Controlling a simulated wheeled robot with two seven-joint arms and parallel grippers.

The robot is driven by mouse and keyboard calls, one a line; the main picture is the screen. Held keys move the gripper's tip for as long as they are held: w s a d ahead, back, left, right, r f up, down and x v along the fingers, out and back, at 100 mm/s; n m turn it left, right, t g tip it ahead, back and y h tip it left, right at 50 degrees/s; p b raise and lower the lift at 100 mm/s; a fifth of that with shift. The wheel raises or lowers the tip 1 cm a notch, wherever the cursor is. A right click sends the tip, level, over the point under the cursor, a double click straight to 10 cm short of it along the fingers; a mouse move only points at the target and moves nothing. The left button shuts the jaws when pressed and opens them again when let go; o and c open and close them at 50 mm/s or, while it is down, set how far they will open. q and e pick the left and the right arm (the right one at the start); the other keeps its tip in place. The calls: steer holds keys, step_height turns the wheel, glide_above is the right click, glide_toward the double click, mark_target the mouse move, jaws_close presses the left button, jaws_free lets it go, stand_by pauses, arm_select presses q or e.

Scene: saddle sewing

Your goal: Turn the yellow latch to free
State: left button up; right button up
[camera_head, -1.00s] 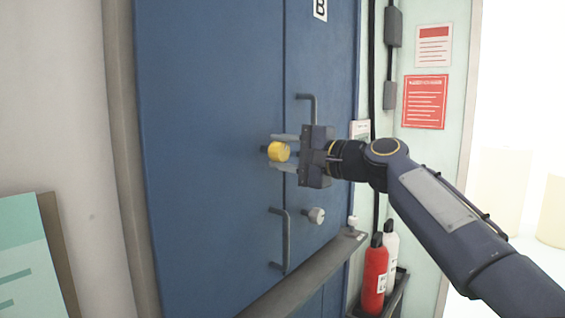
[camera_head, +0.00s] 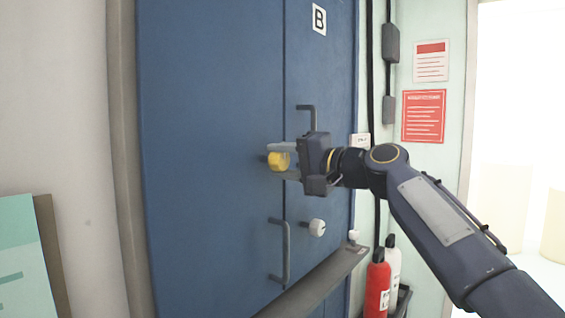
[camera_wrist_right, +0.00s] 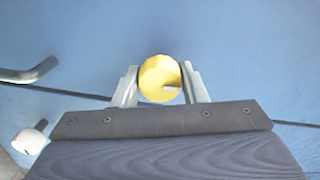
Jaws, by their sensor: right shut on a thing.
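The yellow latch (camera_head: 279,161) is a round knob on the blue double door (camera_head: 215,100), close to the seam between the two door leaves. My right gripper (camera_head: 284,160) reaches it from the right, its fingers on either side of the knob. In the right wrist view the yellow latch (camera_wrist_right: 159,78) sits between the two fingertips (camera_wrist_right: 160,88), which are shut on it. A small notch or mark shows at the latch's lower right. My left gripper is not in view.
A dark handle (camera_head: 307,112) stands above the latch and another handle (camera_head: 283,250) below it. A white knob (camera_head: 317,227) is on the right leaf. A grey bar (camera_head: 325,280) crosses low in front. Red (camera_head: 376,285) and white bottles stand at the right.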

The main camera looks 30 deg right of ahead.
steer(key=shift+f, duration=0.1)
steer(key=o, duration=1)
steer(key=shift+c, duration=0.2)
steer(key=b+v, duration=0.1)
steer(key=v, duration=0.6)
steer(key=shift+s+d, duration=0.15)
steer(key=shift+s, duration=0.2)
